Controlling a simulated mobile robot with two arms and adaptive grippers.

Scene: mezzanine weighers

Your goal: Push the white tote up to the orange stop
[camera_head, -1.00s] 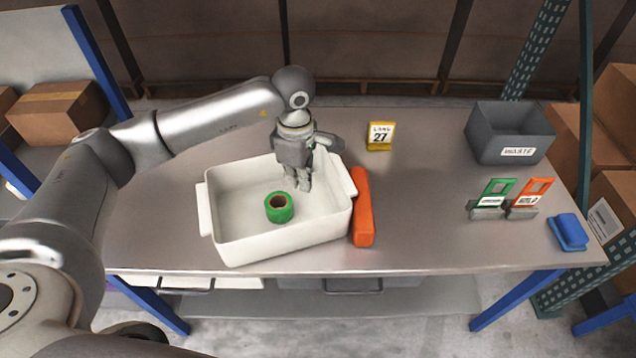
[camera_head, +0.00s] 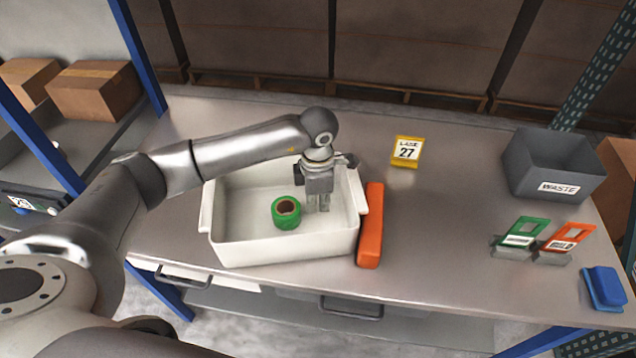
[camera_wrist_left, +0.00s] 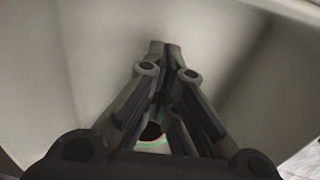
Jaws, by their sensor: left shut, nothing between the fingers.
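The white tote (camera_head: 285,251) stands on the metal table, with its right end beside the orange stop (camera_head: 370,226). Any gap between them is too small to tell in the head view. A green tape roll (camera_head: 286,213) lies inside the tote. My left gripper (camera_head: 318,209) points down inside the tote, right of the roll and towards the right end wall. Its fingers are shut and empty; they also show in the left wrist view (camera_wrist_left: 165,50) against the tote's pale inside. I cannot tell whether they touch the wall. My right gripper is not in view.
A yellow lane 27 sign (camera_head: 407,151) stands behind the stop. On the right are a grey waste bin (camera_head: 553,168), a green tag (camera_head: 522,232), an orange tag (camera_head: 566,237) and a blue block (camera_head: 604,288).

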